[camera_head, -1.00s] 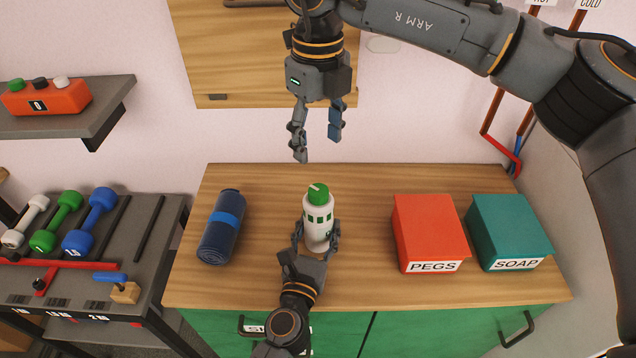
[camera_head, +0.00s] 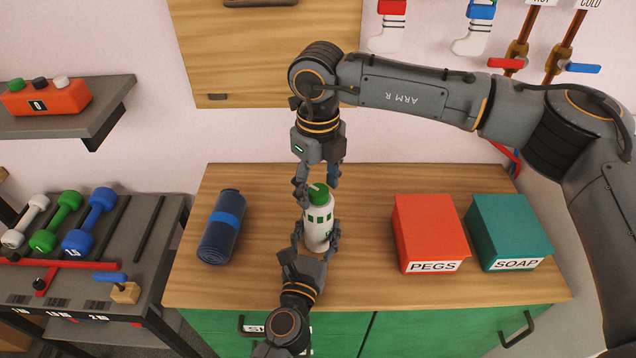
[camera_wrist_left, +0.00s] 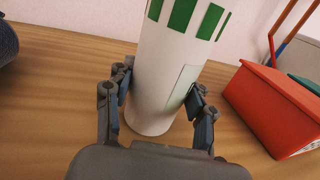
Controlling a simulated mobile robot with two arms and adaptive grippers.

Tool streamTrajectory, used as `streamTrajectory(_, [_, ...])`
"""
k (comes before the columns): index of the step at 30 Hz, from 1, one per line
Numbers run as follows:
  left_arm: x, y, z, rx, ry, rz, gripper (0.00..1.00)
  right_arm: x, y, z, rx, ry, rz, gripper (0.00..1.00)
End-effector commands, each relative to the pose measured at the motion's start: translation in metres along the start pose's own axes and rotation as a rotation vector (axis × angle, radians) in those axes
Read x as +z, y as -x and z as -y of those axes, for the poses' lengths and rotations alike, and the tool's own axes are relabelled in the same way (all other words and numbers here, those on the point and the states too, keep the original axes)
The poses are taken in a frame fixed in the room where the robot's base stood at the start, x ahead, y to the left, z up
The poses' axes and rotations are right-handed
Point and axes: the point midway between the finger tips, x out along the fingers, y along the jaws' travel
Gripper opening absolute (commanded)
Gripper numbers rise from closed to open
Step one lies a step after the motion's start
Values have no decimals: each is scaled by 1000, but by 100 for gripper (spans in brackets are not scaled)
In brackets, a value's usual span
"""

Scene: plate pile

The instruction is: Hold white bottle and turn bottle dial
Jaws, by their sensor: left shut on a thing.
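The white bottle (camera_head: 318,228) stands upright on the wooden counter, with green marks around its upper side. Its green dial (camera_head: 319,192) is on top. My left gripper (camera_head: 316,238) is shut on the bottle's lower body from the front; the left wrist view shows a finger on each side of the white bottle (camera_wrist_left: 166,75). My right gripper (camera_head: 318,186) points down from above, with its fingers on either side of the green dial. The head view does not show clearly whether those fingers touch the dial, and they partly cover it.
A rolled blue mat (camera_head: 222,227) lies left of the bottle. A red PEGS box (camera_head: 430,230) and a teal SOAP box (camera_head: 508,230) stand to the right. The counter (camera_head: 270,280) is clear around the bottle. A wooden cabinet (camera_head: 240,60) hangs behind my right arm.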

Motion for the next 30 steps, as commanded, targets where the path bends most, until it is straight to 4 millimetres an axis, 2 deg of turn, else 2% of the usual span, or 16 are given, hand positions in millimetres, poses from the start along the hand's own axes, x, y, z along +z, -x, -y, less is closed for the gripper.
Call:
streamTrajectory(1, [0,0,0,-1,1,0,4,0,0,0,0,0,0,50])
streamTrajectory(8, [0,0,0,-1,1,0,4,0,0,0,0,0,0,3])
streamTrajectory(13, [0,0,0,0,1,0,4,0,0,0,0,31,0,3])
streamTrajectory(21, [0,0,0,0,0,0,4,0,0,0,-1,248,1,3])
streamTrajectory(30, [0,0,0,-1,0,0,4,0,1,0,-1,276,1,3])
